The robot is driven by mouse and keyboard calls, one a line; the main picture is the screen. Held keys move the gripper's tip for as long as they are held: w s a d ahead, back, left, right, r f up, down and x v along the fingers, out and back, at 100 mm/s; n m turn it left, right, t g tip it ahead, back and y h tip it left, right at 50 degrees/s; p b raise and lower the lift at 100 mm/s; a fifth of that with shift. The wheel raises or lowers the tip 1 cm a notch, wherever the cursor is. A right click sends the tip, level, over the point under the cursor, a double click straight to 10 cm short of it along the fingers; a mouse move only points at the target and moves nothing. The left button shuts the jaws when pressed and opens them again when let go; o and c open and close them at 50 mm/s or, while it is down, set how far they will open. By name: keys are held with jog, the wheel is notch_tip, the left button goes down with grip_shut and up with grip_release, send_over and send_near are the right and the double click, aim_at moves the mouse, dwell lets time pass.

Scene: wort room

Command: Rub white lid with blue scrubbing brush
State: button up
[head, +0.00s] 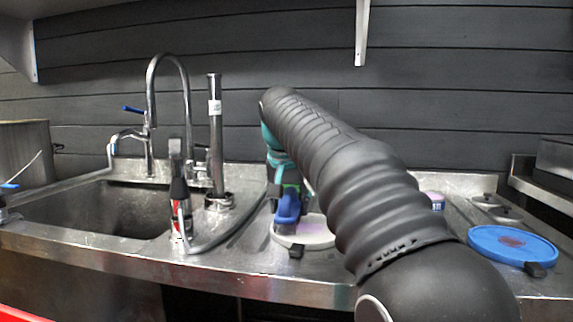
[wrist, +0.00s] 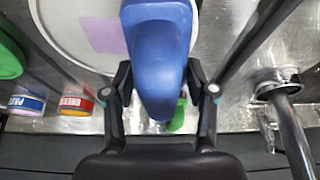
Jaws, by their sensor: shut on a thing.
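The blue scrubbing brush (head: 287,208) is held in my gripper (head: 288,187), over the white lid (head: 312,238). In the wrist view my gripper (wrist: 160,82) has a finger on each side of the blue brush (wrist: 162,55). The white lid (wrist: 75,18) lies flat beneath, with a pale purple patch on it. The brush covers part of the lid and my arm hides its right side in the head view. I cannot tell whether the brush touches the lid.
A blue lid (head: 512,246) with a dark reddish patch lies at the right. A sink (head: 110,210) with a tap (head: 150,100) and a spray hose (head: 179,195) is at the left. The wrist view shows a green lid (wrist: 9,52), two tubs (wrist: 26,101) (wrist: 76,101) and a metal pipe (wrist: 291,130).

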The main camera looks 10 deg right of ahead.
aim_at(291, 188)
notch_tip(291, 188, up, 6)
jog(key=p, duration=0.4)
jog(key=shift+d+f, duration=0.1)
jog(key=shift+f, duration=0.1)
jog(key=shift+r, duration=0.95)
